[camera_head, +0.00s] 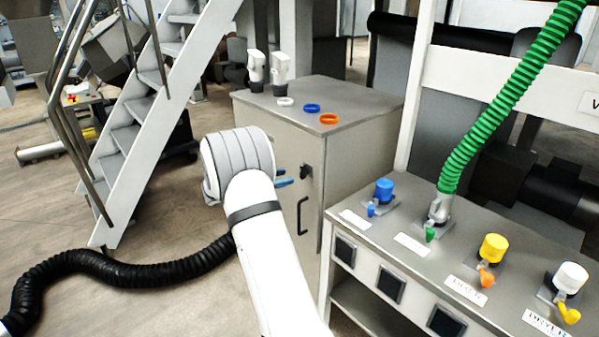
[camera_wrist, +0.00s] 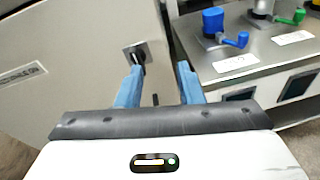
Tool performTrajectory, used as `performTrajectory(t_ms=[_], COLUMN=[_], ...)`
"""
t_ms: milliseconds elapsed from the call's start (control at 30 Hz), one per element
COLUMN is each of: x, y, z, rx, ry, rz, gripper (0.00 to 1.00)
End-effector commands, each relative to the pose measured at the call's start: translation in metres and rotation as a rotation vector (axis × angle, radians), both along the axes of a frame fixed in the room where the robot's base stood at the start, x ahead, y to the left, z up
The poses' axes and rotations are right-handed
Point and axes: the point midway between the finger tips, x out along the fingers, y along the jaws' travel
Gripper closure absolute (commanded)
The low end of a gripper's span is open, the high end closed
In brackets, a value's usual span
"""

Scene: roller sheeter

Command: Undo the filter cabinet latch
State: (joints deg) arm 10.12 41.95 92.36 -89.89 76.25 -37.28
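The filter cabinet (camera_head: 270,140) is a grey box with a closed front door. A small dark latch (camera_head: 306,172) sits on the door near its right edge, above a black bar handle (camera_head: 302,215). The latch also shows in the wrist view (camera_wrist: 138,54), on a square plate with a dark knob. My gripper (camera_wrist: 160,68) is open, with two blue fingers apart and nothing seen between them. The left fingertip overlaps the lower part of the latch in the picture; contact cannot be told. In the head view the fingertips (camera_head: 285,182) show just left of the latch, partly hidden by my wrist.
A panel table (camera_head: 400,222) with blue, green, yellow and white capped ports stands close at the right. A green hose (camera_head: 505,100) rises from it. White, blue and orange rings (camera_head: 312,107) lie on the cabinet top. A black hose (camera_head: 120,270) crosses the floor; stairs (camera_head: 150,110) stand left.

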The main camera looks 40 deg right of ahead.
Motion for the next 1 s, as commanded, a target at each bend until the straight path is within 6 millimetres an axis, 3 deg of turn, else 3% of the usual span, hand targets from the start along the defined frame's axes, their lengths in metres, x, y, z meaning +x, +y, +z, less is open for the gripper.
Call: performTrajectory(t_ms=[33,100,267,700,1000], x=[0.011,0.024,0.039,0.046,0.048], y=[-0.008,-0.015,-0.023,-0.083,-0.100], z=[-0.013,-0.021,-0.031,-0.032,-0.032], rx=[-0.043,-0.096,-0.164,-0.174,-0.174], ry=[0.044,0.091,0.149,0.156,0.156], rz=[0.022,0.051,0.088,0.091,0.094], gripper=[0.66,0.66,0.66,0.66,0.66])
